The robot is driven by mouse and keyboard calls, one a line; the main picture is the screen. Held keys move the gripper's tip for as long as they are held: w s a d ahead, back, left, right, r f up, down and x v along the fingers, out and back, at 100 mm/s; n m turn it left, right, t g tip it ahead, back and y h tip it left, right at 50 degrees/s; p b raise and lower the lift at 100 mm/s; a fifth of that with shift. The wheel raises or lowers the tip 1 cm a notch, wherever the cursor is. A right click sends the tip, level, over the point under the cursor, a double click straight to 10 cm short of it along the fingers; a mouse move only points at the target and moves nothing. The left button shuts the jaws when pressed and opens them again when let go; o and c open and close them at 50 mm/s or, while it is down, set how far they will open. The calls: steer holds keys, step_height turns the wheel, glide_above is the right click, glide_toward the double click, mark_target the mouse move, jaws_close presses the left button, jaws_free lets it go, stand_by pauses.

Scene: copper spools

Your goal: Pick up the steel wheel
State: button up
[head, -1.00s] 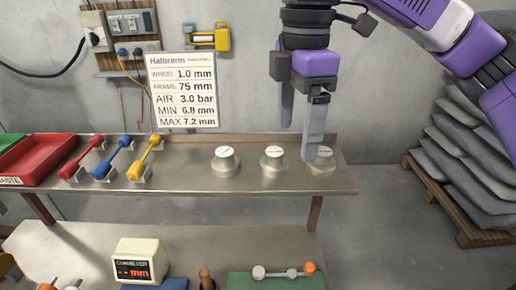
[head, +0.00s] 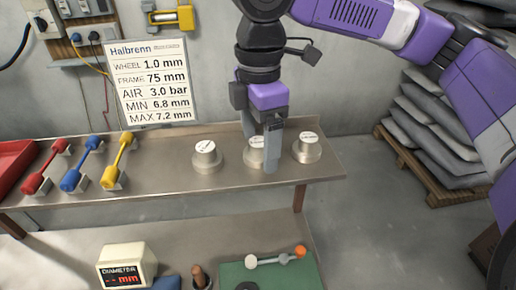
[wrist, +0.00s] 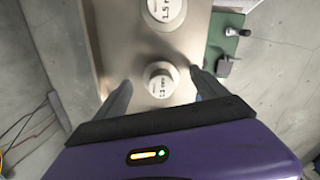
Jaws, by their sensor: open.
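Three steel wheels with white labelled tops stand in a row on the upper metal shelf: a left one (head: 205,153), a middle one (head: 255,152) and a right one (head: 306,146). The wrist view shows the middle wheel (wrist: 160,80), labelled 1.2 mm, and the right wheel (wrist: 166,14), labelled 1.5 mm. The left wheel's label is too small to read. My gripper (head: 262,147) is open and empty, pointing down over the middle wheel. In the wrist view its fingers lie on either side of that wheel. In the head view one finger partly hides it.
The metal shelf (head: 230,182) also holds red (head: 45,167), blue (head: 82,164) and yellow (head: 119,160) handled tools and a red tray (head: 14,160). A sign (head: 150,80) on the wall reads wheel 1.0 mm. A diameter gauge (head: 124,264) and green mat (head: 250,275) are below.

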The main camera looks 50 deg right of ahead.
steer(key=shift+f, duration=0.15)
steer(key=c, duration=1.6)
